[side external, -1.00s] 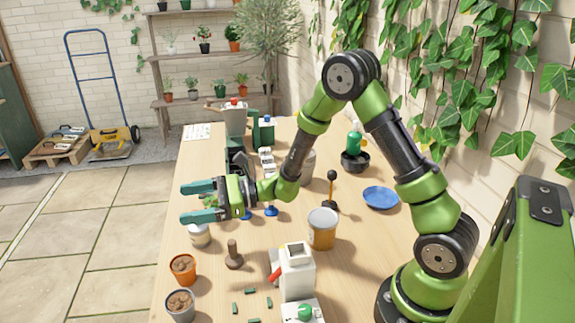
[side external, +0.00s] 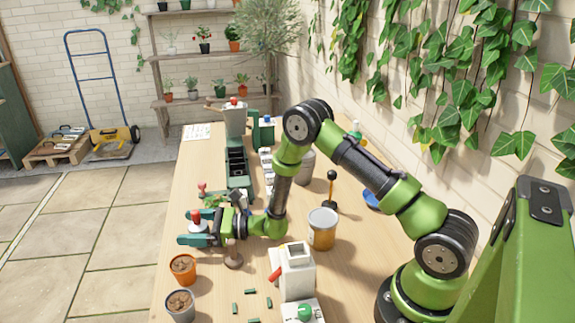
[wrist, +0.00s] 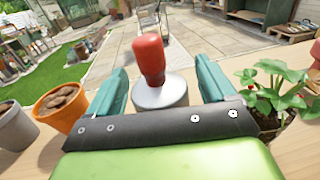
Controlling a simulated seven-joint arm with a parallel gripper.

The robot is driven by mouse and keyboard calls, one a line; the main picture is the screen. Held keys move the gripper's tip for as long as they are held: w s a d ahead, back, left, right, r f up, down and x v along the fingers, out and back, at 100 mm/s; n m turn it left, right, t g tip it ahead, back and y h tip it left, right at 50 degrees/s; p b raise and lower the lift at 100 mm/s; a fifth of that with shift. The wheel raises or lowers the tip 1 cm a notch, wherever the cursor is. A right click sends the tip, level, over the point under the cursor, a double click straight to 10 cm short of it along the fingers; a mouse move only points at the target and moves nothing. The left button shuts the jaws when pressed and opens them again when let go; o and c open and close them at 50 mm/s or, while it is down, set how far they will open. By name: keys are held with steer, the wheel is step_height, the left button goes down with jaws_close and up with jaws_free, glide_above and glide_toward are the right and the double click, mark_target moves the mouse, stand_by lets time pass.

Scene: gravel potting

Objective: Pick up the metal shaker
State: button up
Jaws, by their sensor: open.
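A grey metal cylinder with a red top, which I take for the metal shaker (wrist: 160,95), stands between my fingers in the wrist view. In the side view the shaker (side external: 197,228) is partly hidden by my fingers. My gripper (side external: 194,227) is open and low over the table's left edge, one teal finger on each side of the shaker. In the wrist view my gripper (wrist: 160,82) shows a gap between each finger and the shaker; whether either finger touches it I cannot tell.
An orange pot (side external: 183,268) and a grey pot (side external: 180,304) stand nearer the camera. A brown wooden tamper (side external: 233,256) stands close beside my gripper. A leafy plant (wrist: 272,88) is right of my fingers in the wrist view.

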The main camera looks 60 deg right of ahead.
steer(key=shift+w, duration=0.1)
steer(key=shift+c, duration=0.2)
steer(key=c, duration=1.1)
steer(key=shift+r, duration=0.2)
